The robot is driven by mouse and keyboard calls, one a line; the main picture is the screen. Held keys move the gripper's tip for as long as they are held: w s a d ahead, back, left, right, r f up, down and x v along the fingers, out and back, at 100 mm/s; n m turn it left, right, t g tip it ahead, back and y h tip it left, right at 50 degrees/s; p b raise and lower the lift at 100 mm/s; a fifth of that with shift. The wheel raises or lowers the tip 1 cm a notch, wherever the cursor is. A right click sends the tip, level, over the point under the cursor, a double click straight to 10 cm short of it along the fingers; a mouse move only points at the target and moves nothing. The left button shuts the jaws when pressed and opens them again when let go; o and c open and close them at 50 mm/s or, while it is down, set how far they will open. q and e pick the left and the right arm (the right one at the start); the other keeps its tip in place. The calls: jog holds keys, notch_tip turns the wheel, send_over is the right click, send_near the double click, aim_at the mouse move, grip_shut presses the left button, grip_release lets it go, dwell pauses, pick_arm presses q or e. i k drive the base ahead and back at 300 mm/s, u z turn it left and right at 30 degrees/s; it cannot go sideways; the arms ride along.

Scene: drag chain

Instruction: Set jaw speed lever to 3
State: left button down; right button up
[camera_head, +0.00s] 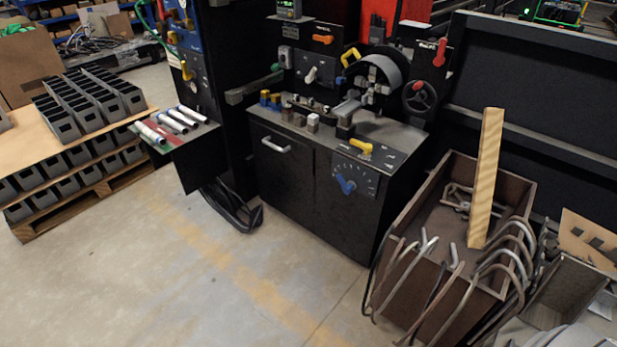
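A blue lever (346,185) sits on a dark dial plate (367,184) with white markings, on the front of the black machine cabinet (285,185). It looks like the jaw speed lever, but its label is too small to read. Its handle seems to lean to the upper left. The scale numbers and its exact setting cannot be told. A yellow lever (361,147) is on the cabinet top just above. Neither of my grippers is in view, and nothing touches the blue lever.
A brown crate (440,190) with bent metal rods and an upright wooden plank (486,180) stands right of the cabinet. A small shelf (195,133) with white tubes juts out left. The floor in front is clear.

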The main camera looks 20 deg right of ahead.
aim_at(346, 190)
jog(key=u, duration=0.6)
jog(key=i, duration=1.5)
jog(key=z, duration=0.75)
